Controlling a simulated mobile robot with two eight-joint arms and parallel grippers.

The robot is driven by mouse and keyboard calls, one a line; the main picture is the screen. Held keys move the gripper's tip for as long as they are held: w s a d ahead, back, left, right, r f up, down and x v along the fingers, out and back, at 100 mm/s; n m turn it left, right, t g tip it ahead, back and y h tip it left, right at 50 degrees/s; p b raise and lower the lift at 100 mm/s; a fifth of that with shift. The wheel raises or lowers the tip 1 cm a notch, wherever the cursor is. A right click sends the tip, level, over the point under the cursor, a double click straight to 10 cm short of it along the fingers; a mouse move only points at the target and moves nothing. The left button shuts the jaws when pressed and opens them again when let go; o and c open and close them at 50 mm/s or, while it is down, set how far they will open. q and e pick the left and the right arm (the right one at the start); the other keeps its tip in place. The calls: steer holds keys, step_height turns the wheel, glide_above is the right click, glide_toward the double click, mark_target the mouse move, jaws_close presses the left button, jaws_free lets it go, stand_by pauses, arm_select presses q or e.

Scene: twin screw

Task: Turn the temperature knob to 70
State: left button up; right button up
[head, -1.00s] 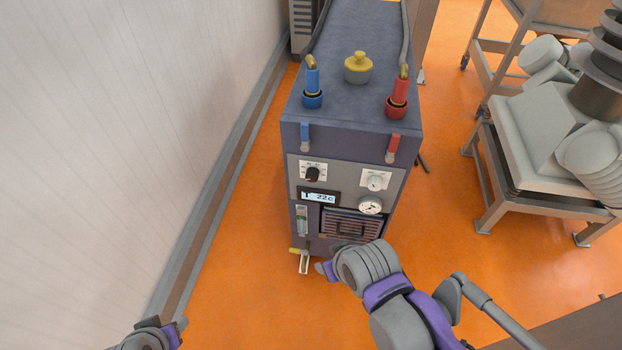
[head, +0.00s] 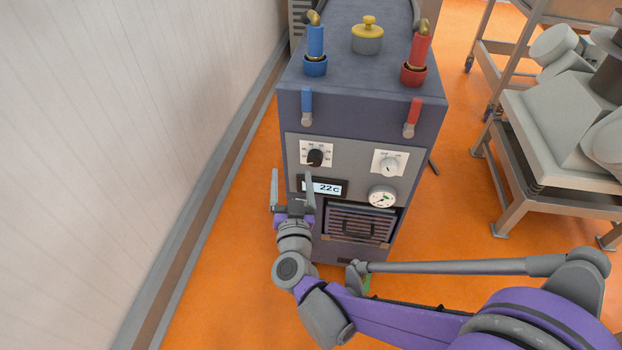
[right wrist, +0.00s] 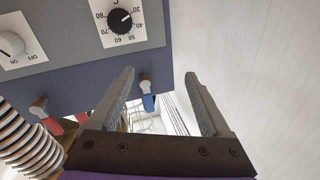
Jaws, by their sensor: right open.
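The black temperature knob (head: 315,158) sits on a white dial plate at the upper left of the machine's front panel. In the right wrist view the knob (right wrist: 119,21) shows near the top, upside down, with dial numbers from 30 to 80 legible; its white mark points toward the 30–40 side. My right gripper (head: 291,190) is open and empty, pointing up, below and left of the knob and apart from it. In the right wrist view its two fingers (right wrist: 158,98) stand apart with nothing between them. My left gripper is out of view.
A display (head: 323,187) reads 22c below the knob. A second, white knob (head: 389,164) and a round gauge (head: 382,196) are to its right. Blue (head: 307,105) and red (head: 412,117) valve handles hang above. A wall stands left; a metal cart (head: 560,160) stands right.

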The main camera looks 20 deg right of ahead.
mark_target(314, 163)
steer(key=d+f+m+g+h+b, duration=0.2)
steer(key=d+f+m+h, duration=0.15)
steer(key=f, duration=0.35)
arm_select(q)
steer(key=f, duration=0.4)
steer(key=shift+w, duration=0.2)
arm_select(e)
steer(key=shift+n, duration=0.45)
steer(key=x, duration=1)
steer(key=shift+s+d+r, duration=0.1)
steer(key=shift+d+r, duration=0.05)
steer(key=shift+r, duration=0.2)
steer(key=shift+c, duration=0.3)
jaws_close()
